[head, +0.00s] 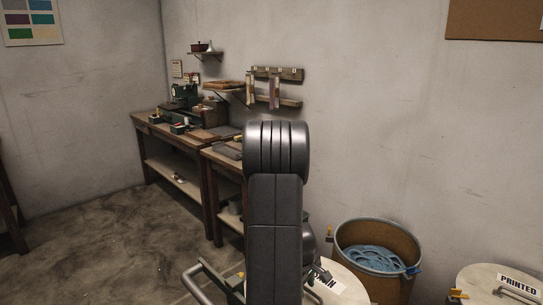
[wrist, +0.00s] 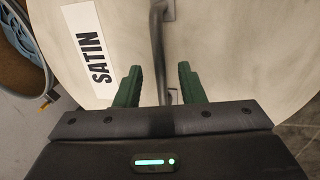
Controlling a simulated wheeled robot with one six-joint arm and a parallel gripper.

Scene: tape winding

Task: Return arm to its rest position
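My arm (head: 275,220) rises dark and upright through the middle of the head view and hides part of the benches. My gripper (wrist: 160,67) is open in the wrist view, with two green fingers apart and nothing clamped between them. Below it is a pale round lid (wrist: 225,50) with a white "SATIN" label (wrist: 96,57). A metal bar handle (wrist: 158,45) on the lid lines up with the gap between the fingers; contact cannot be told. In the head view the lid (head: 350,294) shows at the bottom, partly behind my arm.
An open drum (head: 345,240) holding blue material stands right of the arm. A lid labelled "PRINTED" (head: 480,275) is at the lower right. Cluttered workbenches (head: 157,130) line the back wall, with shelves (head: 205,55) above. Floor at left (head: 90,240) is clear.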

